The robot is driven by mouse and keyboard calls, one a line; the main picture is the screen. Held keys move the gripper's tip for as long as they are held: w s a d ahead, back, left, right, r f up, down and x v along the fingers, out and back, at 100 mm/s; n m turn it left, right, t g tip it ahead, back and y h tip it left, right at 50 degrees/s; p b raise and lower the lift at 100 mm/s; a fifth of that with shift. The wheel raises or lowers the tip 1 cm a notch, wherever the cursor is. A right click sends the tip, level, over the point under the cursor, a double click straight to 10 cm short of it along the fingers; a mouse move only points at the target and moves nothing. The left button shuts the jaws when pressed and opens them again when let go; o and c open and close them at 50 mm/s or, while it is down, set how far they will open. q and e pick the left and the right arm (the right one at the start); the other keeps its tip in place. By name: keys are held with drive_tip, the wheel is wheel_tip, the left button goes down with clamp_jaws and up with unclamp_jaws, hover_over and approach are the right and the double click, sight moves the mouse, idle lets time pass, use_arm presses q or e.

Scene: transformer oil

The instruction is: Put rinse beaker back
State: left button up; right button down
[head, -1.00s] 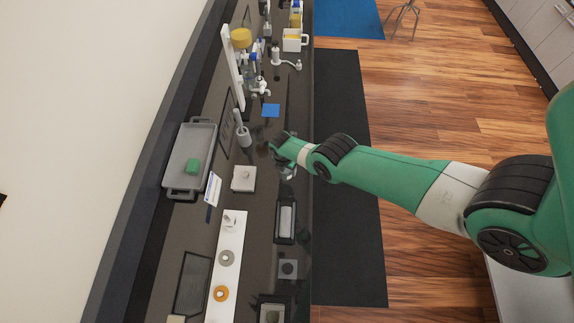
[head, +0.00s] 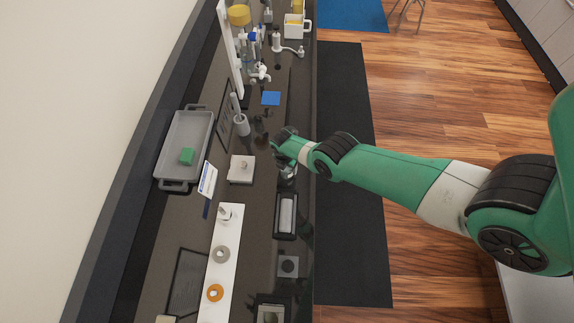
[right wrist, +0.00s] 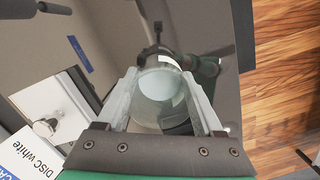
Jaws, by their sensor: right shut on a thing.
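My right gripper (head: 281,152) hangs over the front part of the dark bench in the head view. Its fingers are shut on a clear glass beaker (right wrist: 160,92), which fills the space between them in the right wrist view. I see its round rim and a pale inside. In the head view the beaker is mostly hidden by the gripper, with only a small glassy part (head: 288,173) showing below it. Whether the beaker touches the bench cannot be told. My left gripper is not in view.
A white square plate with a knob (head: 238,176) is close left of the gripper. A blue pad (head: 271,98), glassware and a tap stand beyond. A black long holder (head: 286,236) lies nearer.

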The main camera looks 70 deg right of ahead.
drive_tip(key=shift+f+b, duration=0.35)
drive_tip(key=shift+f, duration=0.1)
idle(0.3)
unclamp_jaws()
wheel_tip(320, 180, up, 12)
drive_tip(key=a+p, duration=0.1)
drive_tip(key=p, duration=1)
drive_tip(key=shift+a+f, duration=0.15)
drive_tip(key=shift+a, duration=0.05)
drive_tip(key=shift+w, duration=0.15)
